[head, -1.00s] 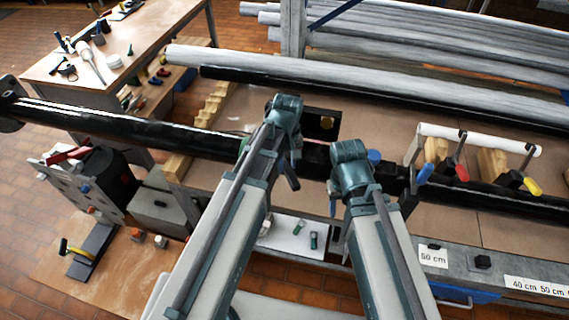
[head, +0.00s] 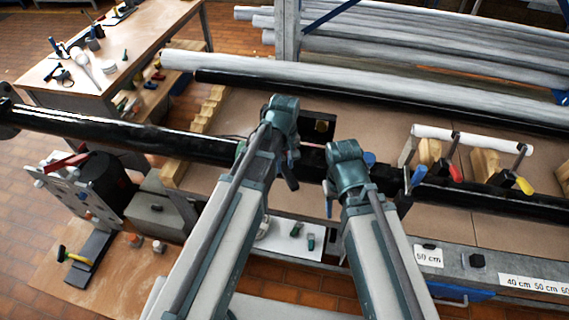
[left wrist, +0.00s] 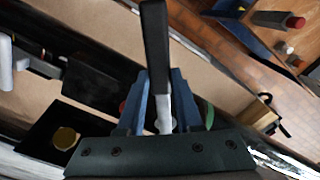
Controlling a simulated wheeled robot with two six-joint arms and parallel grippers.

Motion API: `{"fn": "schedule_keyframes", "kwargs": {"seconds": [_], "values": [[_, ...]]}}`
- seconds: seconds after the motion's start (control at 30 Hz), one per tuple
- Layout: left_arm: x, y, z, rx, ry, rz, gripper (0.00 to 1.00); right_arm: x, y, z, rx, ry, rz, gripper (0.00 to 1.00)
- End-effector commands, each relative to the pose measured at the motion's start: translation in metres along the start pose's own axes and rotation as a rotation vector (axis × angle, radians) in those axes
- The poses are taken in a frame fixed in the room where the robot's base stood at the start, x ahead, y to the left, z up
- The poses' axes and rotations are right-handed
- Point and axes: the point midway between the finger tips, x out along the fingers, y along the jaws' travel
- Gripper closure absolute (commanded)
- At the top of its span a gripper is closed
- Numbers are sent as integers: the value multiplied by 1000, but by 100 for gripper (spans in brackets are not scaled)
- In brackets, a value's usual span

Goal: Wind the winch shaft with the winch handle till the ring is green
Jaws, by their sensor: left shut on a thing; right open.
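My left gripper (left wrist: 160,85) is shut on the winch handle (left wrist: 155,40), which shows a black grip and a pale grey shank between the blue fingers. In the head view the left gripper (head: 285,165) is at the black pipe, its fingers mostly hidden by my arm. In the left wrist view a small red spot shows left of the fingers and a green curved edge to their right; I cannot tell whether either is the ring. The winch shaft is not clearly visible. My right gripper (head: 330,200) is open beside the pipe, its fingertips largely hidden.
The long black pipe (head: 130,132) crosses the bench. A pipe clamp with coloured handles (head: 470,165) stands at right. A white tray (head: 285,240) with small green-and-black items lies in front. Grey pipes (head: 400,40) are racked behind, and a tool table (head: 120,50) stands at back left.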

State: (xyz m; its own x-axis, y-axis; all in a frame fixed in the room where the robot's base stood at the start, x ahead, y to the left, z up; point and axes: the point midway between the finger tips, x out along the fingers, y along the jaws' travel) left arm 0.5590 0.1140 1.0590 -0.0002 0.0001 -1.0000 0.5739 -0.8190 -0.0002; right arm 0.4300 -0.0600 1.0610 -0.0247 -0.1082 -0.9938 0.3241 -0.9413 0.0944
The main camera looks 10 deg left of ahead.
Motion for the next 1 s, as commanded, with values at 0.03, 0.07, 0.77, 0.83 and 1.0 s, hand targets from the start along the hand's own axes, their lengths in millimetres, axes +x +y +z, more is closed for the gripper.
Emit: {"fn": "schedule_keyframes", "kwargs": {"seconds": [0.03,0.07,0.77,0.83,1.0], "values": [[-6,0,0,0,0,0,100,-6,1,0,1,0,0,50],[-8,0,0,0,0,0,100,-8,1,0,1,0,0,50],[-48,0,0,0,0,0,100,-48,4,3,10,0,-2,50],[-50,0,0,0,0,0,100,-50,4,3,11,0,-2,50],[-50,0,0,0,0,0,100,-50,4,3,11,0,-2,50]]}}
